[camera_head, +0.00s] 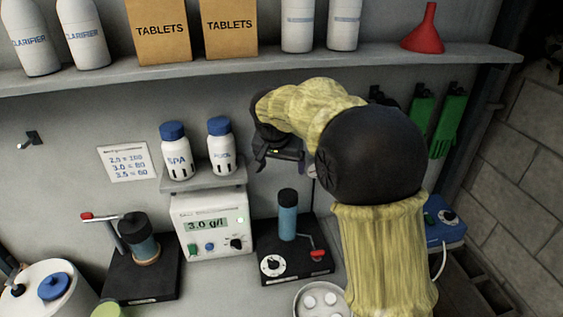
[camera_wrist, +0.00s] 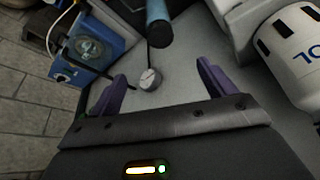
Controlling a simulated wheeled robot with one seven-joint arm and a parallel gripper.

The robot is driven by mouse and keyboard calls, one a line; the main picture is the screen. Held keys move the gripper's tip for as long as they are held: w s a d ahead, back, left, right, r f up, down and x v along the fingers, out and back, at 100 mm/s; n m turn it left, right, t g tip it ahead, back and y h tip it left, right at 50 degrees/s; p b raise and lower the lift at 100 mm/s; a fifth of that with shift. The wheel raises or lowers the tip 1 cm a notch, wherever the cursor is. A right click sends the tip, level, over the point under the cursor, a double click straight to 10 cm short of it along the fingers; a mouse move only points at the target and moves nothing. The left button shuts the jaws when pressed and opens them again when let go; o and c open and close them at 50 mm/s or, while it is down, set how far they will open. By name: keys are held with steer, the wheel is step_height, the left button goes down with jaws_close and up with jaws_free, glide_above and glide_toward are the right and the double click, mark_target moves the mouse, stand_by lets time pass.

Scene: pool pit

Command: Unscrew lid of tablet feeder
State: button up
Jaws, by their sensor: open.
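No part is labelled as the tablet feeder, so I cannot tell which one it is. A white vessel (camera_head: 30,300) with a blue lid (camera_head: 53,286) stands at the lower left. A blue cylinder with a dark cap (camera_head: 288,212) stands on a black base with a dial and red lever. Another dark-capped cylinder (camera_head: 141,243) stands on a black base further left. My gripper (camera_head: 279,160) is open and empty, above and behind the blue cylinder and right of the white bottles. Its purple fingers are spread in the wrist view (camera_wrist: 162,75).
SPA (camera_head: 177,155) and POOL (camera_head: 220,145) bottles stand on a small ledge above a meter (camera_head: 213,225) reading 3.0 g/l. A white dish (camera_head: 322,300) holds several tablets. A shelf (camera_head: 230,68) with bottles and TABLETS boxes runs above. A blue device (camera_head: 443,222) stands right.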

mark_target(288, 195)
steer(key=p+x, duration=0.5)
steer(key=x, duration=1.2)
steer(key=shift+w+f, duration=0.2)
steer(key=c, duration=1.1)
steer(key=shift+d, duration=0.1)
